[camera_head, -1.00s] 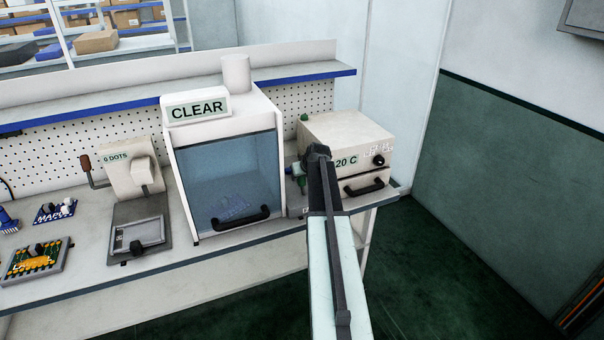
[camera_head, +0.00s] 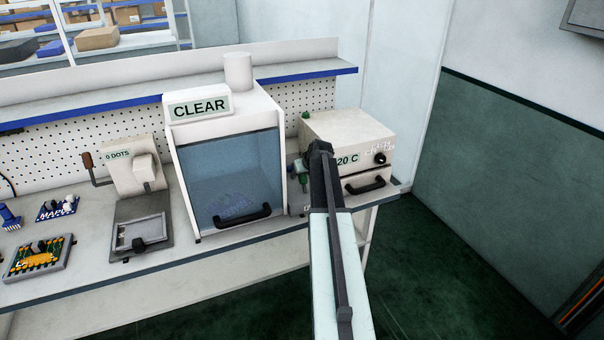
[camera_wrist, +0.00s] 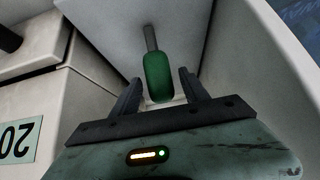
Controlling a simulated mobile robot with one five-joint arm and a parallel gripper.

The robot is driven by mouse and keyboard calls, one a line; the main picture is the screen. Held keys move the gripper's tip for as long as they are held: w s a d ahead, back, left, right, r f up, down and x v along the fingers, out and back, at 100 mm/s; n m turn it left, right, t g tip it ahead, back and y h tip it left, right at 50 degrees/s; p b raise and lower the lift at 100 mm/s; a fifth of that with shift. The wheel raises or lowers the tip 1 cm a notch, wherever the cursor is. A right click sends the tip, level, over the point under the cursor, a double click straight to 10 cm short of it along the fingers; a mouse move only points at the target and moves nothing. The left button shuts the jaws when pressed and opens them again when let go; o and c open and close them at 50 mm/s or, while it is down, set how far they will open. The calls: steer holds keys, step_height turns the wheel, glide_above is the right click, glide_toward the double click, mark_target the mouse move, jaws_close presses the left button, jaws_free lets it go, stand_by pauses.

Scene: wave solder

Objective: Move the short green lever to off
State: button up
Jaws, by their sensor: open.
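The green lever (camera_wrist: 158,78) has a rounded green grip on a thin grey rod. In the wrist view it stands between the two dark fingers of my gripper (camera_wrist: 160,86), which are open on either side of it, with a gap showing on both sides. My arm hides most of my gripper and part of the box front there.
The box (camera_head: 350,138) reads "20 C" in part and has a dark handle and knob. The cabinet (camera_head: 225,150) marked "CLEAR" stands close on the left. A green knob (camera_head: 305,115) shows behind the box's left edge. The dark floor at right is clear.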

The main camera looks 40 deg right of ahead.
steer(key=p+v, duration=0.5)
steer(key=v, duration=0.2)
steer(key=shift+r, duration=0.1)
